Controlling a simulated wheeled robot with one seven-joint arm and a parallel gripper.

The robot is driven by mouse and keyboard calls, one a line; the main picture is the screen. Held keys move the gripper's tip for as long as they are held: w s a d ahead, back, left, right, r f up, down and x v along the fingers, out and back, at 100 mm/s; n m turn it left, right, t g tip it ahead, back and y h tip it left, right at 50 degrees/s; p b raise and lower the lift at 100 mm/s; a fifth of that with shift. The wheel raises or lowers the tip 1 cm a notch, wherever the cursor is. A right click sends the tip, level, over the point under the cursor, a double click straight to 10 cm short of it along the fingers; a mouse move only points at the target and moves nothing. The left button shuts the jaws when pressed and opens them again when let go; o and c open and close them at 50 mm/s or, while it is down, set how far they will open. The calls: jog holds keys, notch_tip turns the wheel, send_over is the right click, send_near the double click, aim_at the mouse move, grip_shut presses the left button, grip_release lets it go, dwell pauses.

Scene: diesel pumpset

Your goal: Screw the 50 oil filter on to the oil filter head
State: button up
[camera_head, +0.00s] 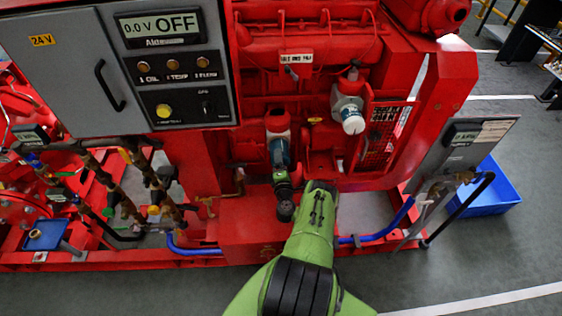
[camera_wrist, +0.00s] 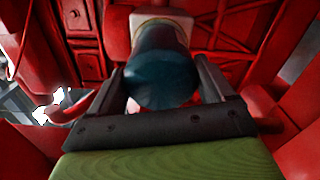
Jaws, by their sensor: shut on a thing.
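The oil filter is a dark teal cylinder (camera_head: 279,154), upright below a red and whitish mount on the engine front that appears to be the oil filter head (camera_head: 278,122). In the wrist view the filter (camera_wrist: 162,75) fills the space between my fingers, its rounded bottom end toward the camera. The pale head (camera_wrist: 160,20) shows right behind its upper end. My gripper (camera_head: 281,170) is shut on the filter from below; the two dark fingers also show in the wrist view (camera_wrist: 165,85). The joint between filter and head is too small to judge. No label is readable on the filter.
A white canister (camera_head: 351,117) hangs on the engine to the right. The control panel (camera_head: 172,60) stands at upper left, with pipes and valves below it. A tilted grey panel (camera_head: 460,150) and a blue bin (camera_head: 490,190) are at right. Floor is clear at lower right.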

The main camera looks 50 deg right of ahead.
jog(key=m+b, duration=0.1)
jog(key=m, duration=0.1)
jog(key=m+b, duration=0.2)
jog(key=shift+d+f, duration=0.1)
jog(key=shift+f, duration=0.3)
jog(key=m+b, duration=0.4)
jog(key=b, duration=0.2)
jog(key=shift+b, duration=0.4)
jog(key=shift+w+a+r+m, duration=0.1)
jog(key=shift+a+r+m, duration=0.1)
jog(key=shift+m, duration=0.2)
jog(key=shift+r, duration=0.2)
jog(key=o, duration=1.2)
